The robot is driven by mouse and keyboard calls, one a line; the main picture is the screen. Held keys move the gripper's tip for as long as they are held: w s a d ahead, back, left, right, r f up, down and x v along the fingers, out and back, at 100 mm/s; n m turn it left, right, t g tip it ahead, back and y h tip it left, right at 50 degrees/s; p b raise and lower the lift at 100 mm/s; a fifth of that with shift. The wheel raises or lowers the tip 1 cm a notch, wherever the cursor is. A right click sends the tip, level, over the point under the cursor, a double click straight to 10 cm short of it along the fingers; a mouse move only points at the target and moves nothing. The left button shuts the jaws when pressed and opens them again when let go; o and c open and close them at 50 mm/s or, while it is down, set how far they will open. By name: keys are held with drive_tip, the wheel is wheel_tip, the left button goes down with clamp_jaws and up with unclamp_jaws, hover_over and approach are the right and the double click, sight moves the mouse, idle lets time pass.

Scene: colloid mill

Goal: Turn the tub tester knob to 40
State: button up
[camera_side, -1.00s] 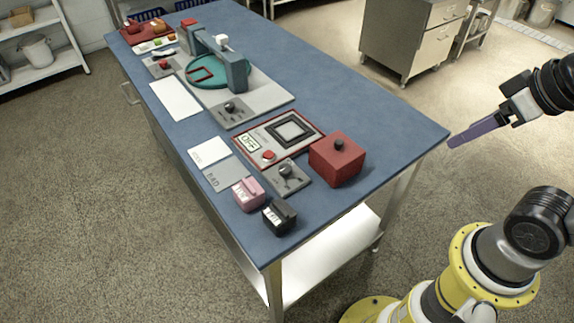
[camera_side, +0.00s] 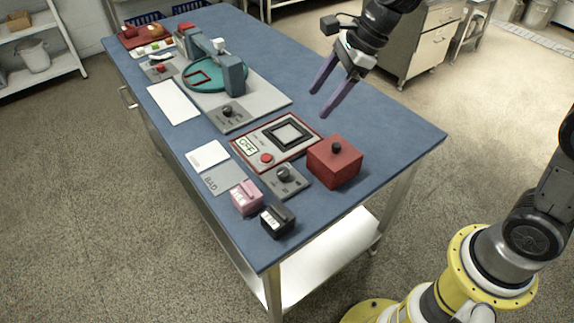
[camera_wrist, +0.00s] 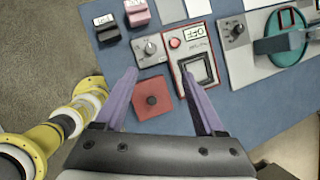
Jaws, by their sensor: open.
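A grey plate with a dark knob (camera_side: 285,175) lies beside a red-edged panel (camera_side: 250,133) with a display reading OFF, a red button and a black square frame. The wrist view also shows this knob (camera_wrist: 149,47) and the panel (camera_wrist: 175,67). A second dark knob (camera_side: 228,111) is on a grey plate near the teal turntable; it is also in the wrist view (camera_wrist: 237,30). Which knob is the tub tester's, and its setting, I cannot read. My gripper (camera_side: 318,103) is open and empty above the table, pointing down, apart from both knobs.
A red box (camera_side: 334,165) with a dark top knob stands right of the nearer knob plate. Pink (camera_side: 246,198) and black (camera_side: 278,219) blocks sit at the near end. The turntable (camera_side: 203,76) has a grey bridge over it. The table's right side is clear.

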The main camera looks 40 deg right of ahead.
wheel_tip(320, 180, down, 7)
drive_tip(key=w+a+g, duration=0.1)
drive_tip(key=w, duration=0.1)
approach(284, 171)
drive_tip(key=shift+g, duration=0.3)
drive_tip(key=x, duration=0.8)
drive_tip(key=shift+w+f, duration=0.1)
drive_tip(key=shift+w, duration=0.15)
clamp_jaws()
